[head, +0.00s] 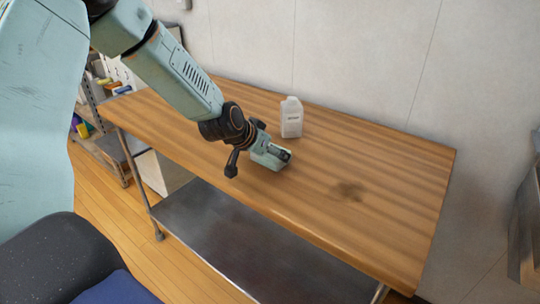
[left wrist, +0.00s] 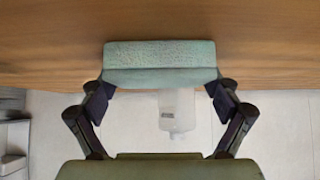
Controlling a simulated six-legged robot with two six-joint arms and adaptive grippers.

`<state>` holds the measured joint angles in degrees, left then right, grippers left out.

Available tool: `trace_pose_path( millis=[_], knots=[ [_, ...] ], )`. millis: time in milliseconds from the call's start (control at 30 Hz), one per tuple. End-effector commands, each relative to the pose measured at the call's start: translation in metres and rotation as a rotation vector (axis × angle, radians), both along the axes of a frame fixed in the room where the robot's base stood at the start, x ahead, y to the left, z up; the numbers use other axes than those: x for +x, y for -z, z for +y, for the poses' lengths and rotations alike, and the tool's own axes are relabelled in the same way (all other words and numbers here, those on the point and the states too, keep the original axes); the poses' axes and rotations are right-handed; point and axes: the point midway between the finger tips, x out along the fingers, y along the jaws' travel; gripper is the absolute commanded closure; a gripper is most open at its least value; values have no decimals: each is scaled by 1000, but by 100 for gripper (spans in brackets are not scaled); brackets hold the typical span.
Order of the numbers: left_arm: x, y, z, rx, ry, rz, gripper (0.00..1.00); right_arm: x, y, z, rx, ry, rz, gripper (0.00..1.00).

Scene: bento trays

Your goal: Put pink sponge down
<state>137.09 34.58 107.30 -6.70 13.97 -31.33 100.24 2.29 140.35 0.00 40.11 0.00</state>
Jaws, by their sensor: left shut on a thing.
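A sponge (left wrist: 160,65) shows in the left wrist view as a grey-green block with a speckled face; no pink shows on it. My left gripper (left wrist: 160,92) is shut on it, with one dark finger at each end. In the head view my left gripper (head: 272,155) is low over the middle of the wooden table (head: 400,225). I cannot tell whether the sponge touches the tabletop. The sponge is hard to tell apart from my gripper's similar colour there. My right gripper is not in view.
A white bottle (head: 291,118) stands on the table behind my left gripper, and it also shows in the left wrist view (left wrist: 177,112). The table's right part is clear. A metal shelf (head: 240,240) lies below.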

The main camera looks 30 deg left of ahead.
Motion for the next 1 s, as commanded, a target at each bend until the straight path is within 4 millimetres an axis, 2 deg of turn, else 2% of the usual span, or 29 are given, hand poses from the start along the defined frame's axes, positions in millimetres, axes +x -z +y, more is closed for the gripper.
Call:
trace_pose_path(
  millis=[367, 400, 500, 833, 1000],
  knots=[
    [0, 4, 0, 1, -1, 0, 28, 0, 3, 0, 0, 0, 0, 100],
    [0, 4, 0, 0, -1, 0, 9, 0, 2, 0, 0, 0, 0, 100],
    [0, 3, 0, 0, -1, 0, 1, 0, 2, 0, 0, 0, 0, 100],
    [0, 3, 0, 0, -1, 0, 0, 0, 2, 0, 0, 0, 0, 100],
    [-1, -5, 0, -2, -2, 0, 0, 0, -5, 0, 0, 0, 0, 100]
  ],
)
